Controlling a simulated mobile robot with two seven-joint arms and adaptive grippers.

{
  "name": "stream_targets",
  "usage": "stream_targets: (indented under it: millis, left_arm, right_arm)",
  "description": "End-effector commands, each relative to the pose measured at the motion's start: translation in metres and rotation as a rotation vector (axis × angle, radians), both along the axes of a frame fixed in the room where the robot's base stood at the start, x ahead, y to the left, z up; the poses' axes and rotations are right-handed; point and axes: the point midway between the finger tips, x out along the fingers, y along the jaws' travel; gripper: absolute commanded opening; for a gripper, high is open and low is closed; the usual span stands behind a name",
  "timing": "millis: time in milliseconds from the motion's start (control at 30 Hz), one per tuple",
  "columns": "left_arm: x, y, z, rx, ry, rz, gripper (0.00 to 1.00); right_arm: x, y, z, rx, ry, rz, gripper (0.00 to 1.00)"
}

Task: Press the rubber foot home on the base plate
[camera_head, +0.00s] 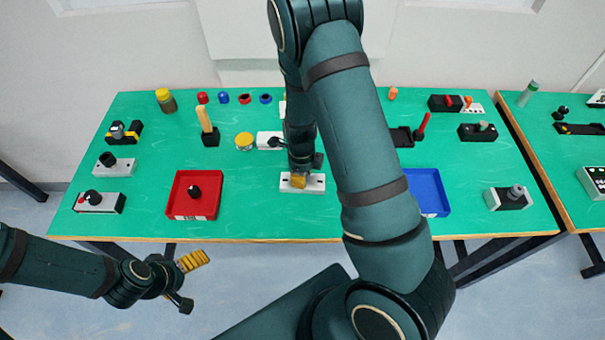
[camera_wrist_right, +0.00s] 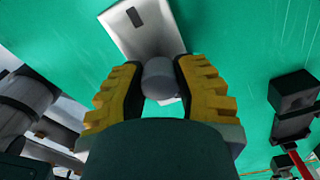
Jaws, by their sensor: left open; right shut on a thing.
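The base plate (camera_head: 316,184) is a white block with dark slots, lying near the front middle of the green table. In the right wrist view the plate (camera_wrist_right: 150,42) shows one dark slot beyond my fingers. My right gripper (camera_head: 299,180) is over the plate, pointing down. Its yellow-padded fingers are shut on a grey, rounded piece, which looks like the rubber foot (camera_wrist_right: 158,78). The piece overlaps the plate in view; I cannot tell how deep it sits. My left gripper (camera_head: 194,262) is open and empty, in front of the table's edge.
A red tray (camera_head: 178,204) holding a dark knob-like part stands left of the plate. A blue tray (camera_head: 440,198) is on the right, partly behind my right arm. Several small fixtures line the table's sides and back. Green surface between plate and red tray is clear.

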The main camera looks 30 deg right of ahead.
Motion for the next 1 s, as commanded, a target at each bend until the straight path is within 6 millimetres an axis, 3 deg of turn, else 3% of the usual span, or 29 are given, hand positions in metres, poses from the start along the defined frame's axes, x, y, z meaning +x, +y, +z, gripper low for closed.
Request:
stream_targets:
  millis: [467, 500, 567, 1000]
  left_arm:
    - [0.0, 0.0, -0.0086, 0.0, 0.0, 0.0, 0.92]
    - [0.0, 0.0, -0.0083, 0.0, 0.0, 0.0, 0.92]
    - [0.0, 0.0, -0.0079, 0.0, 0.0, 0.0, 0.92]
    - [0.0, 0.0001, -0.0077, 0.0, 0.0, 0.0, 0.92]
  right_arm:
    - [0.0, -0.0001, -0.0117, 0.0, 0.0, 0.0, 0.06]
    - [0.0001, 0.0, -0.0114, 0.0, 0.0, 0.0, 0.39]
    - [0.0001, 0.0, -0.0109, 0.0, 0.0, 0.0, 0.6]
    - [0.0013, 0.0003, -0.0023, -0.001, -0.003, 0.001, 0.61]
